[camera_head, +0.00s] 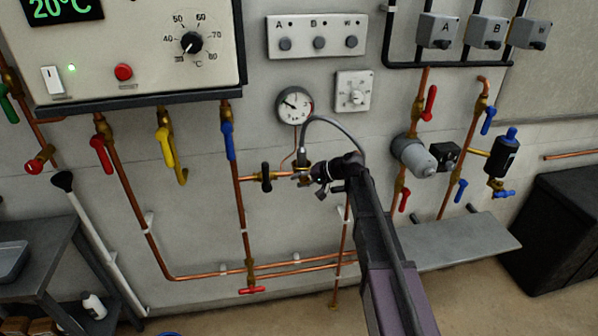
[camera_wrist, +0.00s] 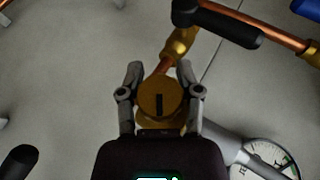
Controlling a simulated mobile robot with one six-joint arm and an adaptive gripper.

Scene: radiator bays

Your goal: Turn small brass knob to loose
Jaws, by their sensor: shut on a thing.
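The small brass knob (camera_wrist: 150,92) is a round brass piece with a dark slot in its face. In the wrist view it sits between the two grey fingers of my gripper (camera_wrist: 160,78), which are shut on it from both sides. In the head view my gripper (camera_head: 308,172) is at the brass fitting on the copper pipe below the gauge. There the knob is mostly hidden by the gripper, and I cannot make out its slot.
A black lever handle (camera_head: 266,177) is just left of my gripper; it also shows in the wrist view (camera_wrist: 232,26). A round pressure gauge (camera_head: 293,105) hangs above. A blue lever (camera_head: 228,141) and a grey pump (camera_head: 413,155) flank the area. A grey shelf (camera_head: 455,240) stands lower right.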

